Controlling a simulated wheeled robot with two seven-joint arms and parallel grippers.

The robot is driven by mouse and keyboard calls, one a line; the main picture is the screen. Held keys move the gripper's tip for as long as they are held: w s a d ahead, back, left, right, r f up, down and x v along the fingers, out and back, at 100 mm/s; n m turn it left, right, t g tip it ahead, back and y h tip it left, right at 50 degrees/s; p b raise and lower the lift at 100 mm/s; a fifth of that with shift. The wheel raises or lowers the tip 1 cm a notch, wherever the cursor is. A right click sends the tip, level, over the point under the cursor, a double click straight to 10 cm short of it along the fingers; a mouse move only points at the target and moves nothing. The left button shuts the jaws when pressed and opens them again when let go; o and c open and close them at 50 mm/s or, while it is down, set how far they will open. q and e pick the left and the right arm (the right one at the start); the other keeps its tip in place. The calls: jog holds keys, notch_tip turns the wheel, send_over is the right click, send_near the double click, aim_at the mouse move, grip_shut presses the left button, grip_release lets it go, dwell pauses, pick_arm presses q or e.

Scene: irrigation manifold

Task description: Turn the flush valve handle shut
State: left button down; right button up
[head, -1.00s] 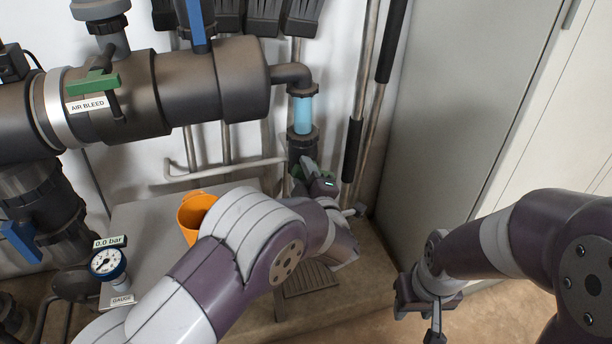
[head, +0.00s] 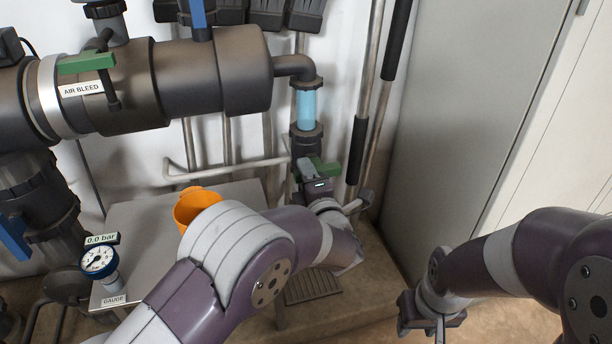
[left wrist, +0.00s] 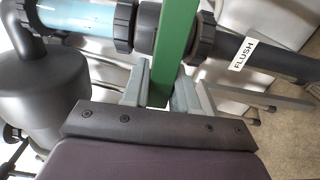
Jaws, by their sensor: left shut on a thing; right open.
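The flush valve handle (head: 328,169) is a green bar on the dark vertical pipe below the clear blue tube (head: 306,108). In the left wrist view the green handle (left wrist: 174,50) lies across the pipe, next to a white FLUSH label (left wrist: 243,53). My left gripper (head: 318,184) is at the handle, with its fingers on both sides of the bar, shut on it; the left wrist view shows the grip (left wrist: 160,94). The gripper hides part of the valve in the head view. My right gripper (head: 432,325) is open and empty at the lower right, away from the manifold.
An orange cup (head: 196,208) stands on the grey bench (head: 145,230) left of my left arm. A gauge (head: 99,262) reading 0.0 bar is at the left. Another green handle marked AIR BLEED (head: 86,64) sits on the large pipe. A grey cabinet (head: 470,110) bounds the right.

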pick_arm(q)
jog(key=shift+f, duration=0.15)
jog(key=c, duration=1)
grip_release()
jog(key=shift+o, duration=0.2)
jog(key=shift+s+d, duration=0.15)
jog(key=shift+s, duration=0.1)
jog(key=p+v, duration=0.5)
jog(key=v, duration=0.7)
jog(key=shift+s, duration=0.2)
